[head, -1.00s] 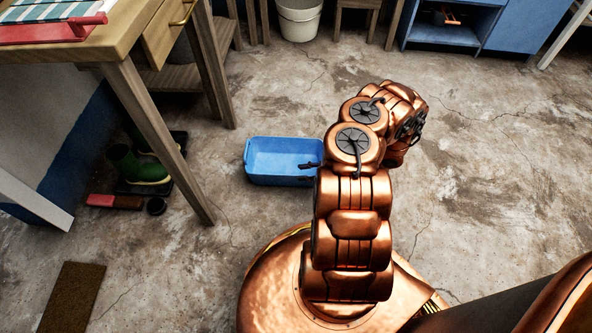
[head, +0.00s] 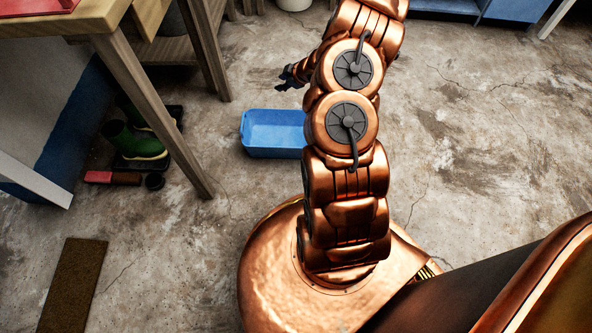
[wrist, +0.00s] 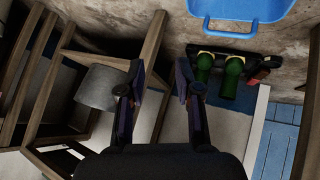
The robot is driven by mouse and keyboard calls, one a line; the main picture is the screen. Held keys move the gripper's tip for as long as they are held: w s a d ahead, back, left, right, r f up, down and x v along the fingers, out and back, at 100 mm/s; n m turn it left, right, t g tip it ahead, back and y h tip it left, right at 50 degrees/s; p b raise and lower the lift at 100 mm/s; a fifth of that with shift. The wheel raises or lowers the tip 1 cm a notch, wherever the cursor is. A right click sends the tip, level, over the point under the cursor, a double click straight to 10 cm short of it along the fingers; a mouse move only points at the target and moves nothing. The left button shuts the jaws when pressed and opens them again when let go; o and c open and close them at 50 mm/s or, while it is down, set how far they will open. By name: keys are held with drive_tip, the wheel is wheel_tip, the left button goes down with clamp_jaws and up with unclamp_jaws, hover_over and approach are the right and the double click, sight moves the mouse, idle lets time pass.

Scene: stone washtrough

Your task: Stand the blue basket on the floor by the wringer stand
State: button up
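The blue basket (head: 262,144) stands upright on the concrete floor in the head view, right of a wooden table leg. My arm hides its right end. It also shows at the top of the wrist view (wrist: 238,10), cut by the frame edge, with its handle loop towards me. My gripper (head: 287,80) is above and beyond the basket in the head view, apart from it. In the wrist view my gripper (wrist: 160,88) has its two fingers wide apart with nothing between them. I cannot make out for certain which piece is the wringer stand.
A wooden table (head: 95,20) stands at the left, its leg (head: 165,115) near the basket. Green boots (head: 136,143) stand on a dark tray under it. A brown mat (head: 74,285) lies front left. A blue cabinet (head: 515,8) is at the back. Floor at right is clear.

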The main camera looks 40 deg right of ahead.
drive_tip(key=s+a+r+m+g+h, duration=0.25)
drive_tip(key=s+a+r, duration=0.2)
drive_tip(key=r, duration=0.45)
drive_tip(key=s+a+r+m+g+h, duration=0.1)
drive_tip(key=s+a+r+g, duration=0.3)
drive_tip(key=r, duration=0.5)
drive_tip(key=s+a+r+m+g, duration=0.1)
drive_tip(key=s+a+r, duration=0.3)
drive_tip(key=s, duration=0.7)
drive_tip(key=s+a+r+m+g+y, duration=0.1)
drive_tip(key=s+a+r, duration=0.3)
drive_tip(key=s+a, duration=0.5)
drive_tip(key=s+a+r+m+g+y, duration=0.1)
drive_tip(key=s+a, duration=0.6)
drive_tip(key=s, duration=0.7)
wheel_tip(320, 180, up, 3)
drive_tip(key=m+g, duration=0.1)
drive_tip(key=g, duration=0.1)
drive_tip(key=shift+s+g, duration=0.25)
drive_tip(key=shift+g, duration=0.1)
